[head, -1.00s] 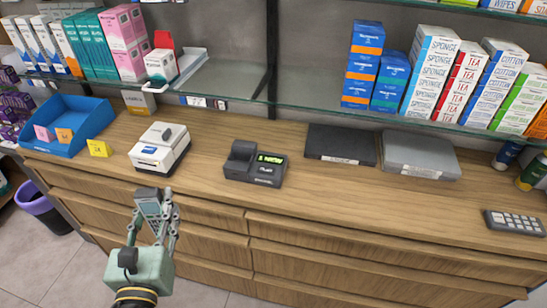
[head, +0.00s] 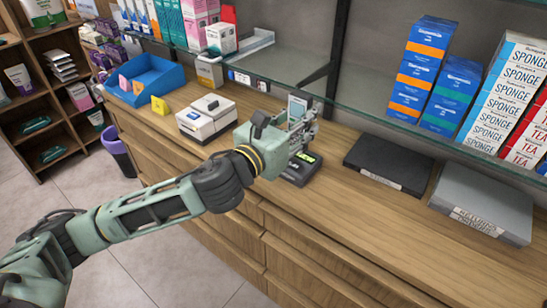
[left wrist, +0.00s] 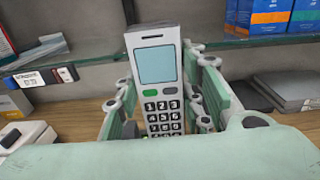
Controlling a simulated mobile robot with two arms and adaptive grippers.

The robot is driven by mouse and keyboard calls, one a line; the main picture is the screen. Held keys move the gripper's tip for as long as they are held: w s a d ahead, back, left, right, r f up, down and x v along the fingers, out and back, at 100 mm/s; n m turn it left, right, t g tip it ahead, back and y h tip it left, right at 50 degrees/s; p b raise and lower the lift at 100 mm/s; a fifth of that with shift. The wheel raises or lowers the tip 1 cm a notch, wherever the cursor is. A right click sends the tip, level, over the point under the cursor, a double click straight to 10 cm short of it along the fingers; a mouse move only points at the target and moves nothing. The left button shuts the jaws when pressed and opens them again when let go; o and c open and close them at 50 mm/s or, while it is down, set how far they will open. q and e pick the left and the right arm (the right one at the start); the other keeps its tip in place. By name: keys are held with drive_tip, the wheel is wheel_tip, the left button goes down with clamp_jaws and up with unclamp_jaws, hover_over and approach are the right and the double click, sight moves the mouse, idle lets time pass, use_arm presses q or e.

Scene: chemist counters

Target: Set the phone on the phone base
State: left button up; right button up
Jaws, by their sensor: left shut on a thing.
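The grey phone (head: 297,107), with a pale screen and dark number keys, is upright in my left gripper (head: 303,128). In the left wrist view the phone (left wrist: 156,65) stands between the two fingers, its screen and keys facing the camera. The gripper is shut on it. The dark phone base (head: 302,170), with a lit green display, sits on the wooden counter just below the gripper, partly hidden by it. Whether the phone touches the base cannot be told. The lower end of the phone is hidden. My right gripper is not in view.
A white card-printer-like machine (head: 206,118) stands left of the base. A black flat case (head: 388,163) and a grey one (head: 484,200) lie to the right. A glass shelf (head: 365,110) with boxes runs above the counter's back. The counter front is clear.

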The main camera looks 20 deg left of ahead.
use_arm(q)
drive_tip(key=shift+w+a, duration=0.1)
drive_tip(key=shift+w, duration=0.25)
drive_tip(key=w+a+f, duration=0.2)
drive_tip(key=f, duration=0.1)
drive_tip(key=w+a+f, duration=0.6)
drive_tip(key=shift+a+f+b, duration=0.1)
drive_tip(key=shift+f+b, duration=0.2)
drive_tip(key=shift+f, duration=0.55)
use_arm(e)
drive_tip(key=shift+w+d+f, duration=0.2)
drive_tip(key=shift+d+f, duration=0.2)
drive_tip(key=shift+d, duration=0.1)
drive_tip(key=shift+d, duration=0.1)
